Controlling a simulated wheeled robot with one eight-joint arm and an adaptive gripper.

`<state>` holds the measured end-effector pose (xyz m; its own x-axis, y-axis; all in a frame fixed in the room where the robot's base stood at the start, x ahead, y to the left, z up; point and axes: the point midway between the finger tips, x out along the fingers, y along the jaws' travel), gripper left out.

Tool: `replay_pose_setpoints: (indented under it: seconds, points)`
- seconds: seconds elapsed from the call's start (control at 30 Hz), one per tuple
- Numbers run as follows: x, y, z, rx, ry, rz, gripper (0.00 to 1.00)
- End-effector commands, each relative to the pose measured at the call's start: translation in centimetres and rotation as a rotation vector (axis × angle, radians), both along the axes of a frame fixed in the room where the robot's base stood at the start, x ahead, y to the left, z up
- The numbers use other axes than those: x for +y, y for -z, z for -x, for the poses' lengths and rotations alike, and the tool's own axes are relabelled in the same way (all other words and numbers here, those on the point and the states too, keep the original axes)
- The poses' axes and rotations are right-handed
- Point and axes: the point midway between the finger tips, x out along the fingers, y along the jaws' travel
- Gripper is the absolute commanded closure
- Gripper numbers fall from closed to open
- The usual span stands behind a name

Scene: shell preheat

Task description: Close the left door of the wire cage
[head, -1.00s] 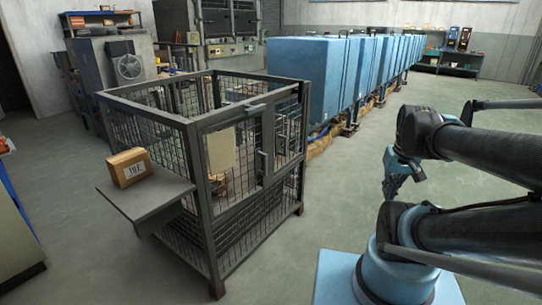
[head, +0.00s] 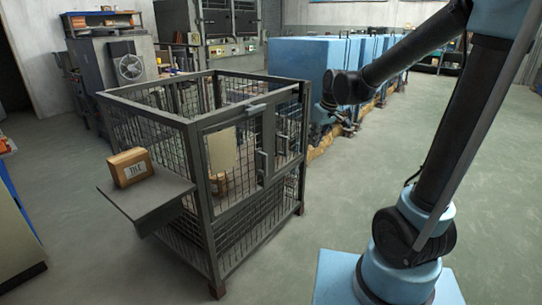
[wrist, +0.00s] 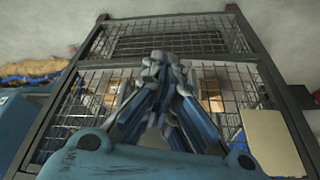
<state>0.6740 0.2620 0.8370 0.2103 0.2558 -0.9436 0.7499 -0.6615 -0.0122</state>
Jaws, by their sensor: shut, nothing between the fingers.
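The wire cage (head: 205,165) is a dark grey mesh frame with an open top. Its left door (head: 237,190) carries a tan plate (head: 222,151) and has an upright handle (head: 262,166) near its right edge. The door looks about in line with the front frame; I cannot tell whether a small gap is left. My gripper (head: 347,128) hangs apart from the cage, to the right of the door side. In the wrist view my gripper (wrist: 160,65) has its fingers together with nothing between them, with the mesh and the tan plate (wrist: 272,143) beyond.
A shelf (head: 160,200) on the cage's left side holds a cardboard box (head: 129,167). A row of blue cabinets (head: 300,95) stands behind my gripper. Grey machines (head: 125,70) stand at the back left. The floor (head: 480,190) at the right is clear.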

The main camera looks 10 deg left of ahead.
Motion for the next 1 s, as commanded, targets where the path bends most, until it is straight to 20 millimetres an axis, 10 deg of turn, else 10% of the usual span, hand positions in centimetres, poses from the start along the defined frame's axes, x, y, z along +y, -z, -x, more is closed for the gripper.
replay_pose_setpoints:
  seconds: [0.4,1.0]
  points:
    - [11.1,2.6,-3.0,-0.032,-0.204,-0.026,1.0]
    - [13.5,7.8,-4.1,-0.034,-0.217,-0.029,1.0]
